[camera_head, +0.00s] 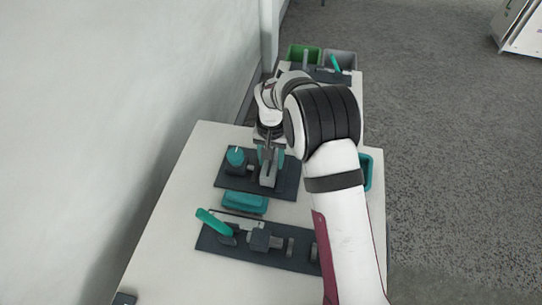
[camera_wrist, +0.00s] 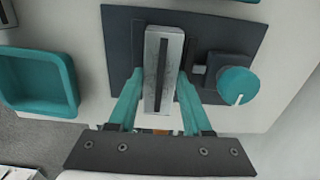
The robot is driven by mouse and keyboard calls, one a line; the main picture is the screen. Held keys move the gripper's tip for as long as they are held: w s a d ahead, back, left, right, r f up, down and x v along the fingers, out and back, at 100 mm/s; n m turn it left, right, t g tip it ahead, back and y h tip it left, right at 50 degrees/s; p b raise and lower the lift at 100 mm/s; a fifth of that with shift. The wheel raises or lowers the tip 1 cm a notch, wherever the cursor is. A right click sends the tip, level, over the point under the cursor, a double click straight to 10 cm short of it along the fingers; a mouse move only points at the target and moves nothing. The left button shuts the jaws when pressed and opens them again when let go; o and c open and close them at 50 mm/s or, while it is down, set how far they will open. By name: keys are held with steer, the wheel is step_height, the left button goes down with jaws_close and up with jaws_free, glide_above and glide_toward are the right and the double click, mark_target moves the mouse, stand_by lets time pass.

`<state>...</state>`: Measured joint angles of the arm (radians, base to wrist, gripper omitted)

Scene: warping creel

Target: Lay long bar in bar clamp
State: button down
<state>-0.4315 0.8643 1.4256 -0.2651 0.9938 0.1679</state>
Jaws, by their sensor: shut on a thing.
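My gripper (camera_head: 269,157) points down over a dark base plate, its teal fingers shut on the sides of a long grey metal bar (camera_wrist: 163,70). In the head view the bar (camera_head: 268,176) shows just below the fingers. The bar is over the plate; I cannot tell whether it touches it. The clamp on that plate has a round teal knob (camera_wrist: 238,85) and a dark block, to the right of the bar in the wrist view. In the head view the knob (camera_head: 235,156) is left of my gripper. The fingers partly hide the clamp's seat.
A second dark plate (camera_head: 215,241) with a teal-handled toggle clamp (camera_head: 214,222) lies nearer the front. A teal tray (camera_head: 244,203) sits between the plates. Another teal tray (camera_wrist: 72,85) is partly behind my arm.

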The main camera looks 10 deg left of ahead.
mark_target(271, 161)
steer(key=shift+f, duration=0.7)
stand_by(0.6)
jaws_free()
stand_by(0.3)
step_height(271, 161, up, 7)
stand_by(0.3)
steer(key=shift+r, duration=0.1)
step_height(271, 161, up, 16)
steer(key=shift+f, duration=0.15)
